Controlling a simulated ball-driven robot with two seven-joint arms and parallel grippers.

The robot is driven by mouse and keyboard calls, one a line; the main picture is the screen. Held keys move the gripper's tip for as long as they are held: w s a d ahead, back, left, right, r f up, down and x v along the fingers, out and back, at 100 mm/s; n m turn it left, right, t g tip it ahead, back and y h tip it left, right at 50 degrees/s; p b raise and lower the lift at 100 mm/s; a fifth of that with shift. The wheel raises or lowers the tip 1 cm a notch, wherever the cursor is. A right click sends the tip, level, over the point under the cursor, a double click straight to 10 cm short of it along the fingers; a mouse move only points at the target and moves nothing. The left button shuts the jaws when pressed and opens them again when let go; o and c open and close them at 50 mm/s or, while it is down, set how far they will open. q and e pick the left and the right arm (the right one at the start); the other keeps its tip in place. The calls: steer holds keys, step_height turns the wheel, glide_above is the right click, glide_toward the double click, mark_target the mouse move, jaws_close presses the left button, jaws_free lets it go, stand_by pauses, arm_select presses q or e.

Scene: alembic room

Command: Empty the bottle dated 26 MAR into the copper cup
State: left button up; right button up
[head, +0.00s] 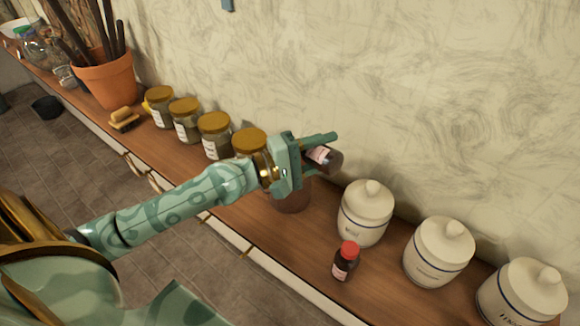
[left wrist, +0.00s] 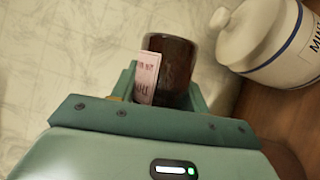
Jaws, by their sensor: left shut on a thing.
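My left gripper (head: 318,149) is shut on a small dark brown bottle (head: 331,160) with a pale label, held tipped over well above the counter. In the left wrist view the bottle (left wrist: 178,68) sits between the jaws, its label's print too blurred to read as a date. A reddish-brown cup (head: 291,197) stands on the counter below the gripper, its upper part hidden by the gripper. Whether anything flows from the bottle cannot be seen. A second dark bottle (head: 344,266) with a red cap and pale label stands upright on the counter. My right gripper is out of view.
White lidded jars (head: 364,214) stand right of the cup; one shows in the left wrist view (left wrist: 272,45). Several gold-lidded jars (head: 214,137) line the counter to the left, beyond them a brush (head: 123,120) and terracotta pot (head: 104,82). The wall is close behind.

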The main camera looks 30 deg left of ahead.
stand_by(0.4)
arm_select(q)
steer(key=shift+r+n+b, duration=0.1)
steer(key=shift+n+b, duration=0.2)
steer(key=shift+b, duration=0.05)
steer(key=shift+a+r+n, duration=0.1)
steer(key=shift+r+n, duration=0.1)
steer(key=shift+n, duration=0.1)
steer(key=shift+a+r+n+t+b, duration=0.15)
steer(key=shift+r+n+t+b, duration=0.1)
steer(key=shift+n+t+b, duration=0.35)
stand_by(0.4)
